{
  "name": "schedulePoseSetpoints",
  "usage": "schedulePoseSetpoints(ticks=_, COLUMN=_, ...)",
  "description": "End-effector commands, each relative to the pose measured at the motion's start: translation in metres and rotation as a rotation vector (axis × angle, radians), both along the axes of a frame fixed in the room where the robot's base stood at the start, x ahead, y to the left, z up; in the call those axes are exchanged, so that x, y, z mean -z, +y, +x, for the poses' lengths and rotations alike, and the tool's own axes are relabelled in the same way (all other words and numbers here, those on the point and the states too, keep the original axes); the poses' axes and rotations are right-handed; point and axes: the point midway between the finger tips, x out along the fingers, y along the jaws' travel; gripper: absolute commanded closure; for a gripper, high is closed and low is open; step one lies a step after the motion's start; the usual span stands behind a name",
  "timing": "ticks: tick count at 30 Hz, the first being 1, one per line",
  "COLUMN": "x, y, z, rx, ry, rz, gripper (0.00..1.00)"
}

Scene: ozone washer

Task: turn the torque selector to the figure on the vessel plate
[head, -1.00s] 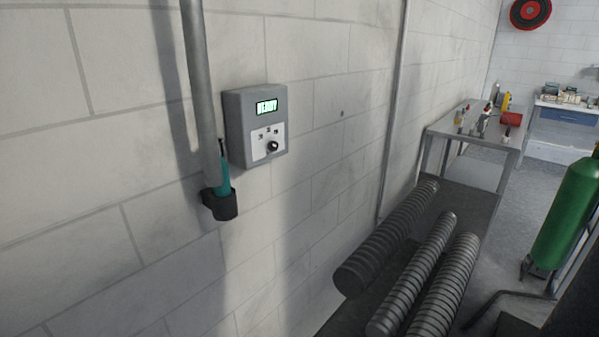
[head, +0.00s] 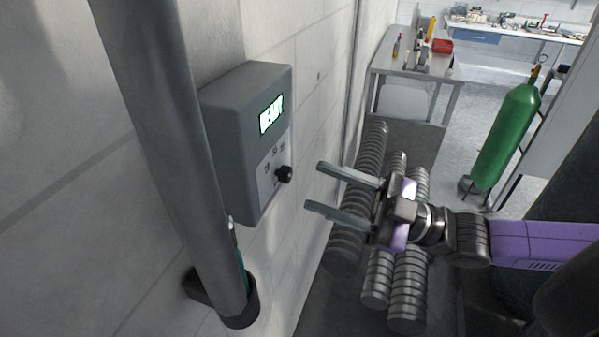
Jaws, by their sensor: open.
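A grey control box (head: 222,126) is fixed to the wall left of centre. I cannot make out a vessel plate in this view.
A grey pipe (head: 165,130) runs down the wall in front of the box, with a black holder (head: 240,306) holding a teal tool, mostly hidden. Ribbed cylinders (head: 372,150) lie below my gripper. A workbench (head: 415,64) and a green gas cylinder (head: 505,135) stand farther back.

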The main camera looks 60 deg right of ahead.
Motion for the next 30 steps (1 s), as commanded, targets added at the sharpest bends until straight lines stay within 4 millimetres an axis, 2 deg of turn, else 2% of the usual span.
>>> schedulePoseSetpoints(ticks=3, x=-0.009, y=0.009, z=0.017, rx=-0.004, ry=-0.002, rz=0.004, gripper=0.55)
schedulePoseSetpoints(ticks=9, x=-0.014, y=0.015, z=0.034, rx=-0.002, ry=0.0, rz=0.001, gripper=0.55)
schedulePoseSetpoints(ticks=19, x=-0.014, y=0.017, z=0.038, rx=0.0, ry=0.004, rz=0.001, gripper=0.55)
schedulePoseSetpoints(ticks=20, x=-0.014, y=0.017, z=0.038, rx=0.0, ry=0.003, rz=0.0, gripper=0.57)
schedulePoseSetpoints(ticks=26, x=-0.014, y=0.017, z=0.038, rx=0.0, ry=0.003, rz=0.0, gripper=0.96)
schedulePoseSetpoints(ticks=27, x=-0.014, y=0.017, z=0.038, rx=0.0, ry=0.004, rz=-0.001, gripper=1.0)
schedulePoseSetpoints(ticks=30, x=-0.013, y=0.017, z=0.038, rx=0.0, ry=0.004, rz=-0.001, gripper=1.0)
